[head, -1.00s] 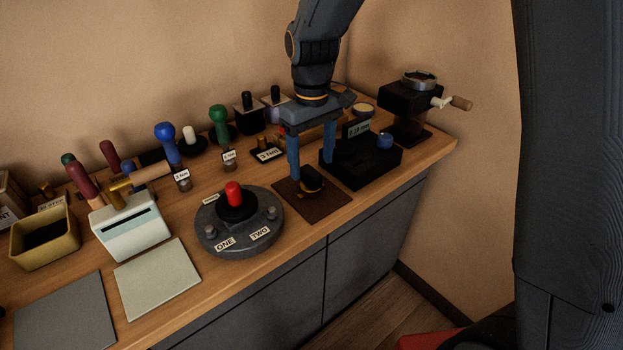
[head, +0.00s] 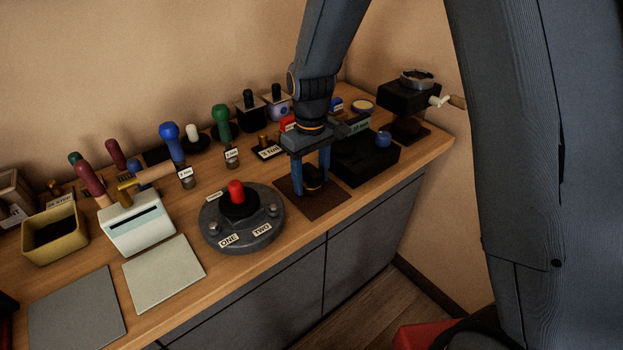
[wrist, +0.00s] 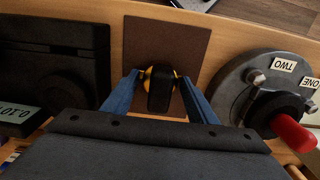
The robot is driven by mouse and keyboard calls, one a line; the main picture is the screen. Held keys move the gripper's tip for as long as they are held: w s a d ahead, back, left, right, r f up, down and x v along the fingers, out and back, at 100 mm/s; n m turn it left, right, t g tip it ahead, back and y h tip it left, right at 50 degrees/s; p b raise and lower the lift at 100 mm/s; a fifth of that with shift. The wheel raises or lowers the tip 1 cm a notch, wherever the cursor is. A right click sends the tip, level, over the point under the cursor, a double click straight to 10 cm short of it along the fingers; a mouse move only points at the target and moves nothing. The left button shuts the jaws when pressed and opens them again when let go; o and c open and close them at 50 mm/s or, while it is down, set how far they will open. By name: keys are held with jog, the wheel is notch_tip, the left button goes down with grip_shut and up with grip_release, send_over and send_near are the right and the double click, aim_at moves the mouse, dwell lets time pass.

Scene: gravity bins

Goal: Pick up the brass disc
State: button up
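In the head view the black grip (head: 313,180) is between my fingers. My gripper (wrist: 161,78) points down over it, one blue finger on each side. In the wrist view a narrow gap seems to show between the fingertips and the disc. The black grip hides most of the disc.
A round grey base (head: 241,247) with a red knob stands left of the mat. A black box with a display (head: 366,165) stands close on its right. Several stamps and handled tools line the back. A pale square pad (head: 163,274) lies farther left.

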jog(key=c, duration=1.1)
jog(key=shift+r, duration=0.1)
jog(key=shift+c, duration=0.2)
